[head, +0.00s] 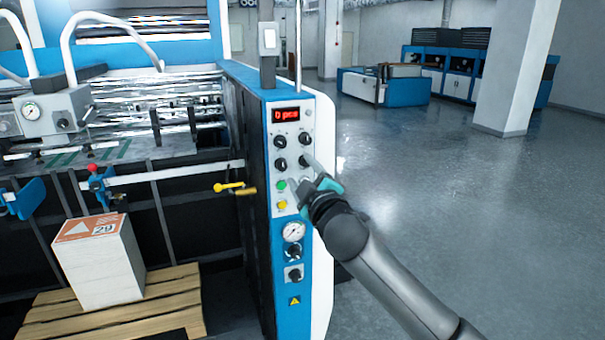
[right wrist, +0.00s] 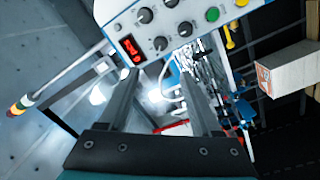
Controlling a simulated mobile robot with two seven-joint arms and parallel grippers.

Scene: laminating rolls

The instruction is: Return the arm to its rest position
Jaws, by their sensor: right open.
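My right arm comes in from the lower right in the head view. My right gripper (head: 299,171) is in front of the blue and white control panel (head: 262,233), by its knobs and buttons. Its two fingers are apart, with nothing held between them. In the right wrist view the fingers of the right gripper (right wrist: 158,72) are spread, and the panel with its red display (right wrist: 130,48) and knobs lies beyond them. I cannot tell whether a fingertip touches the panel. My left gripper is not in view.
A stack of white sheets with an orange label (head: 100,262) stands on a wooden pallet (head: 160,305) at the lower left. The laminating machine (head: 120,150) fills the left side. Open grey floor (head: 440,190) lies to the right, with a white pillar (head: 510,70) further back.

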